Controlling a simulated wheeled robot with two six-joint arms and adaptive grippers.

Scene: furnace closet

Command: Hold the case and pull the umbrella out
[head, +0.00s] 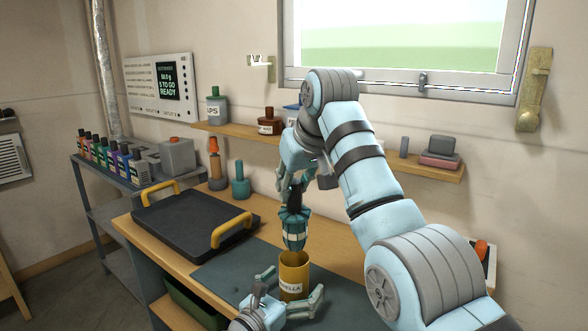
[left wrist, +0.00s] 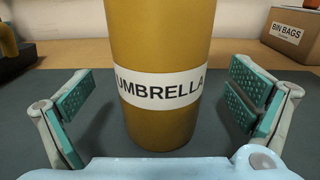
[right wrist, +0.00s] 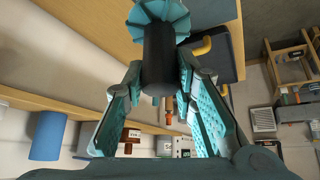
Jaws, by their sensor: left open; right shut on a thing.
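The mustard-yellow case (head: 294,279), labelled UMBRELLA, stands upright on the dark mat; it fills the middle of the left wrist view (left wrist: 160,120). My left gripper (head: 290,292) is open, with one finger on each side of the case and gaps showing between pads and wall in the left wrist view. The teal umbrella (head: 295,231) hangs upright just above the case's mouth; I cannot tell if its lower tip is inside. My right gripper (head: 296,192) is shut on its black handle (right wrist: 160,62), with the teal folds (right wrist: 160,14) beyond in the right wrist view.
A dark tray (head: 190,222) with yellow handles lies on the bench to the left. Behind are a teal bottle (head: 240,184) and a wall shelf (head: 240,131) with containers. A box marked BIN BAGS (left wrist: 296,32) stands behind the case at right. The mat (head: 225,275) left of the case is clear.

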